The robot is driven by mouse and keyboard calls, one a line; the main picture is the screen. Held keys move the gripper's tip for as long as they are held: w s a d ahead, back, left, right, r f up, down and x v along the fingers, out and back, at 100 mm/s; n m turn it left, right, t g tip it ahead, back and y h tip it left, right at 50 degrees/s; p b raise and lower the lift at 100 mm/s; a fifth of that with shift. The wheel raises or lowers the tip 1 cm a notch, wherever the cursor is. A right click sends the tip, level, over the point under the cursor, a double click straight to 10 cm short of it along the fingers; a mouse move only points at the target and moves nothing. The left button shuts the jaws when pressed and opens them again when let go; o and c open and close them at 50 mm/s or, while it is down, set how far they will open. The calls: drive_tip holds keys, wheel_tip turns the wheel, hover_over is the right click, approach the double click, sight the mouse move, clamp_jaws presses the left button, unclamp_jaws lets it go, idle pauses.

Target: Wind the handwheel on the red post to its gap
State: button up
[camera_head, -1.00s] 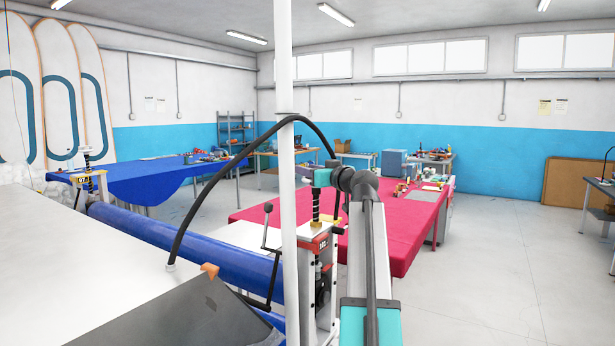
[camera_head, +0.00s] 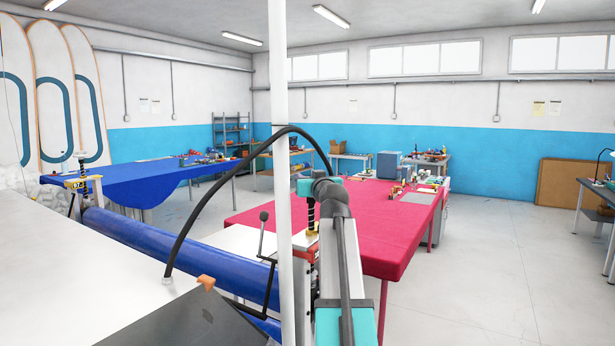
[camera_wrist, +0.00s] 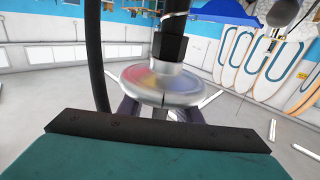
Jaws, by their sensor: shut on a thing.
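The handwheel (camera_wrist: 158,84) is a shiny silver disc under a black screw and nut in the wrist view. In the head view the red post (camera_head: 305,262) stands near the middle, partly behind a white pole and my arm. Its dark threaded screw (camera_head: 311,214) rises to the teal end of my gripper (camera_head: 306,187), which hides the wheel there.
A crank handle (camera_head: 264,228) stands just left of the post, beside a long blue roll (camera_head: 180,250). A yellow post (camera_head: 78,183) with its own handwheel (camera_head: 80,155) is at the left. A table with a red cloth (camera_head: 385,225) is behind my arm. Floor at right is clear.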

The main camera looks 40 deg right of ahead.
drive_tip(key=shift+s+d+r+m+g+h+p, duration=0.15)
drive_tip(key=shift+m+g+h+p, duration=0.3)
drive_tip(key=shift+m+h, duration=0.25)
drive_tip(key=shift+s+d+r+m+g+h+p, duration=0.15)
drive_tip(key=shift+m+g+h+p, duration=0.3)
drive_tip(key=shift+h, duration=0.35)
drive_tip(key=shift+s+d+f+m+g+h+b, duration=0.15)
drive_tip(key=shift+m+g+h+b, duration=0.25)
drive_tip(key=shift+m+g+h, duration=0.25)
drive_tip(key=shift+s+d+f+m+g+h+b, duration=0.1)
drive_tip(key=shift+m+g+h+b, duration=0.35)
drive_tip(key=shift+g, duration=0.3)
idle(1.2)
drive_tip(key=o, duration=1)
drive_tip(key=shift+a+r, duration=0.1)
drive_tip(key=shift+o, duration=0.2)
drive_tip(key=shift+w+n+t+y+p, duration=0.15)
drive_tip(key=shift+n+t+y+p, duration=0.45)
drive_tip(key=shift+t+p, duration=0.1)
drive_tip(key=shift+w+a+n+t+y, duration=0.15)
drive_tip(key=shift+n+t+y, duration=0.5)
drive_tip(key=shift+t+y, duration=0.15)
